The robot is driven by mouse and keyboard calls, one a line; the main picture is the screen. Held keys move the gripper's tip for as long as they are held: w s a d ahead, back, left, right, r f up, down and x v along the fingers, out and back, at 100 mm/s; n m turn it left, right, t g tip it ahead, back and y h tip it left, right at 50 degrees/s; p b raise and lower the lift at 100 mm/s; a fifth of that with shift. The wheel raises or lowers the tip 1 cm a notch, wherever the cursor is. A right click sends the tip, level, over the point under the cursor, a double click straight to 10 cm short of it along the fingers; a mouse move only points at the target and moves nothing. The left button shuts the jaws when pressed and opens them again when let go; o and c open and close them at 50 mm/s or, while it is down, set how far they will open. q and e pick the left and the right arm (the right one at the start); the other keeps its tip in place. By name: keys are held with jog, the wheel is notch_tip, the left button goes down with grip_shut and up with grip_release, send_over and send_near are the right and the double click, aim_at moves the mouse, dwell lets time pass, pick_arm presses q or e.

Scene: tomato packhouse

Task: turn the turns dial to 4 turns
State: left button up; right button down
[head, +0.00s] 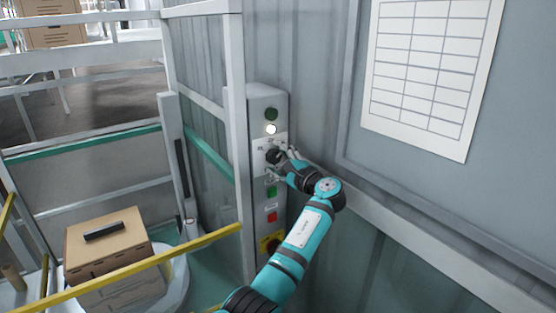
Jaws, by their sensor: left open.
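The turns dial (272,156) is a dark round knob on a pale plate, in the upper half of a narrow grey control box (266,97). My left gripper (279,162) is at the dial, coming from the right. Its fingers are open, one near the upper right of the knob and one below it. I cannot tell whether they touch the knob. The dial's pointer and scale marks are too small to read. My right gripper is not in view.
Above the dial are a dark green lamp (271,114) and a lit white lamp (271,129). Below are a green button (271,191), a red button (272,217) and a yellow plate (265,243) with a dark knob. A yellow bar (150,264) and a cardboard box (105,240) stand lower left.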

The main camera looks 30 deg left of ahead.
pick_arm(q)
jog(key=v, duration=1.2)
jog(key=shift+w, duration=0.1)
